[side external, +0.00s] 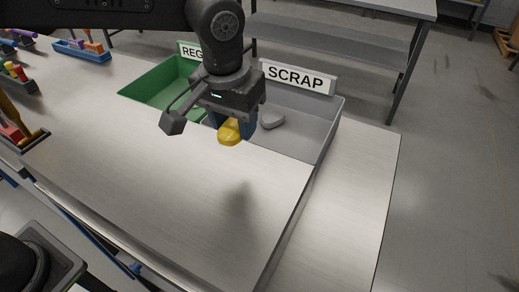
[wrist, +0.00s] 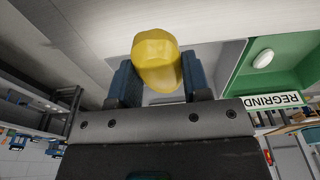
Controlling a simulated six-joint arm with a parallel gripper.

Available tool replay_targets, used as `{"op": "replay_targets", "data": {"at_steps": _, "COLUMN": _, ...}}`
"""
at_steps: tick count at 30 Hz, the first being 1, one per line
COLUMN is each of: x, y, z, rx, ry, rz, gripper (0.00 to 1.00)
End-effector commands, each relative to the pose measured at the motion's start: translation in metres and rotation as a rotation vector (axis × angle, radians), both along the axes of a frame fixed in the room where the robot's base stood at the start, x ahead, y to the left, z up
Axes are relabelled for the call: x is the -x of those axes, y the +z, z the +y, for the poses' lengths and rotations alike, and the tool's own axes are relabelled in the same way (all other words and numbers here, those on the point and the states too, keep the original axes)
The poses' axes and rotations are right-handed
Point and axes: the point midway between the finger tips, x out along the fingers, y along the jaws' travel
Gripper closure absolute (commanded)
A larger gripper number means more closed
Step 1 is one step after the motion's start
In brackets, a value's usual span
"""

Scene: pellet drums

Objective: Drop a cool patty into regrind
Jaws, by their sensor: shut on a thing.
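My gripper (wrist: 157,80) is shut on a yellow patty (wrist: 157,62), held between its two blue fingers. In the side external view the yellow patty (side external: 229,132) hangs below my gripper, above the table and in front of the bins. The green bin (side external: 150,92) has a sign partly hidden by my arm; the wrist view reads REGRIND on the green bin (wrist: 295,60). A pale round piece (wrist: 263,59) lies in it. The grey bin (side external: 310,125) with the SCRAP sign (side external: 298,78) stands to its right and holds a grey piece (side external: 272,119).
The tabletop (side external: 150,170) in front of the bins is bare. A blue tray (side external: 78,53) with coloured items and other trays stand at the far left. A grey shelf unit (side external: 340,45) stands behind the table.

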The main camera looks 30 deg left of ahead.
Motion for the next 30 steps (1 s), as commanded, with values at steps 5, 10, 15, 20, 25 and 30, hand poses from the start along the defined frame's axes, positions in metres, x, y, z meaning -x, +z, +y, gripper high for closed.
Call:
{"op": "replay_targets", "data": {"at_steps": 5, "x": -0.007, "y": 0.017, "z": 0.027, "rx": 0.001, "ry": 0.003, "rz": -0.001, "gripper": 0.8}}
{"op": "replay_targets", "data": {"at_steps": 10, "x": -0.009, "y": 0.024, "z": 0.038, "rx": 0.0, "ry": 0.001, "rz": 0.0, "gripper": 0.8}}
{"op": "replay_targets", "data": {"at_steps": 15, "x": -0.01, "y": 0.025, "z": 0.041, "rx": 0.0, "ry": 0.0, "rz": 0.001, "gripper": 0.8}}
{"op": "replay_targets", "data": {"at_steps": 20, "x": -0.01, "y": 0.025, "z": 0.041, "rx": 0.0, "ry": 0.0, "rz": 0.001, "gripper": 0.8}}
{"op": "replay_targets", "data": {"at_steps": 25, "x": -0.021, "y": 0.026, "z": 0.047, "rx": -0.001, "ry": 0.003, "rz": 0.0, "gripper": 0.8}}
{"op": "replay_targets", "data": {"at_steps": 30, "x": -0.066, "y": 0.028, "z": 0.077, "rx": -0.002, "ry": 0.012, "rz": 0.003, "gripper": 0.8}}
